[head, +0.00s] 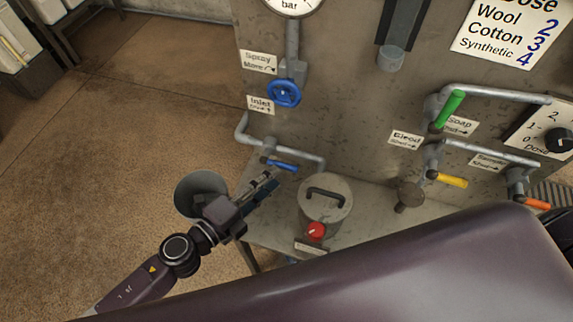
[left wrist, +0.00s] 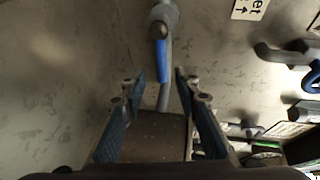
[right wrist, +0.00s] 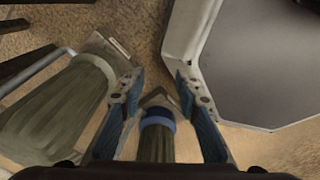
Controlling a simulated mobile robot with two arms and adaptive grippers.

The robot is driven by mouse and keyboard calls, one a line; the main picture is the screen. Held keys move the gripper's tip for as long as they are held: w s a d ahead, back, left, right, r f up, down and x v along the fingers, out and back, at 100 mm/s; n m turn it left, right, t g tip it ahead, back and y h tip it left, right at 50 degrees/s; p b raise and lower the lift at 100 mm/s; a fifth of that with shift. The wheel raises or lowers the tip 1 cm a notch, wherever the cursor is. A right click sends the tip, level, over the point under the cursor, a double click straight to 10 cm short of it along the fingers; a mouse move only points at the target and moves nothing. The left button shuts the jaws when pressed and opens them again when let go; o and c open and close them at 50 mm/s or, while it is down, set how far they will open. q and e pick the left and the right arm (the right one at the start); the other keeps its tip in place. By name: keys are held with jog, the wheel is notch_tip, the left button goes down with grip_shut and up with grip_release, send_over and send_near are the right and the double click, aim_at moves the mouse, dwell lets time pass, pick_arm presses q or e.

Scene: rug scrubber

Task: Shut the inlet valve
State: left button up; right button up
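The inlet valve's blue lever (head: 284,166) sits on a grey pipe low on the panel's left side, under the "Inlet" label (head: 260,104). The lever lies roughly along the pipe, pointing right. My left gripper (head: 268,183) is just below and in front of it. In the left wrist view the fingers (left wrist: 158,86) are open and the blue lever (left wrist: 162,60) shows ahead, between the two fingers' lines; I see no contact. My right gripper (right wrist: 157,80) is open in the right wrist view and is not visible in the head view.
A blue handwheel (head: 284,93) is above the inlet. A lidded pot (head: 326,203) with a red knob (head: 316,231) stands right of my left gripper. Green (head: 449,109), yellow (head: 452,181) and orange (head: 537,204) levers are farther right. A grey bucket (head: 196,187) is behind my left wrist.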

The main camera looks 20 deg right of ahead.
aim_at(286, 165)
pick_arm(q)
jog(key=x, duration=0.6)
jog(key=shift+w+d+r, duration=0.1)
jog(key=shift+w+d, duration=0.15)
grip_shut()
